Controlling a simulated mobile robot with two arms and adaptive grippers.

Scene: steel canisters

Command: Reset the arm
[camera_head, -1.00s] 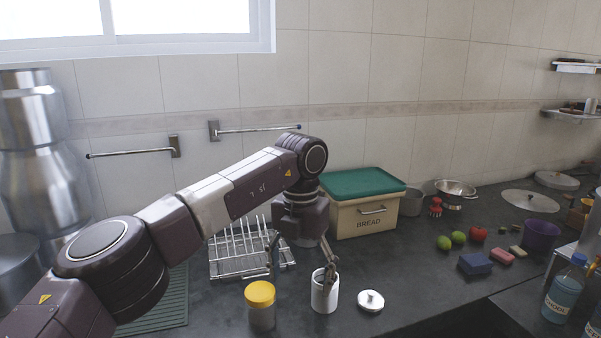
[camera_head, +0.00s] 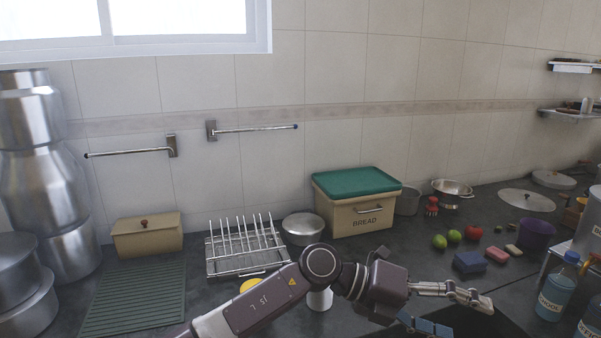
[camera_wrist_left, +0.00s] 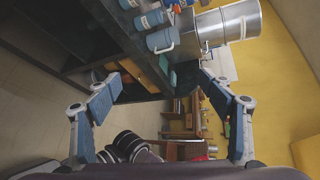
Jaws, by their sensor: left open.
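My left arm comes in from the bottom of the head view. My left gripper (camera_head: 468,314) is at the lower right, beyond the counter's front part, with its fingers spread and nothing between them. The left wrist view also shows the open gripper (camera_wrist_left: 168,82), with its two fingers apart and empty. The white cup (camera_head: 320,300) and the yellow-lidded jar (camera_head: 250,286) stand behind my arm and are mostly hidden by it. My right gripper is not in view.
A bread bin (camera_head: 360,218), a dish rack (camera_head: 240,262) and a pot (camera_head: 302,228) stand along the wall. Blue bottles (camera_head: 556,295) stand at the right edge.

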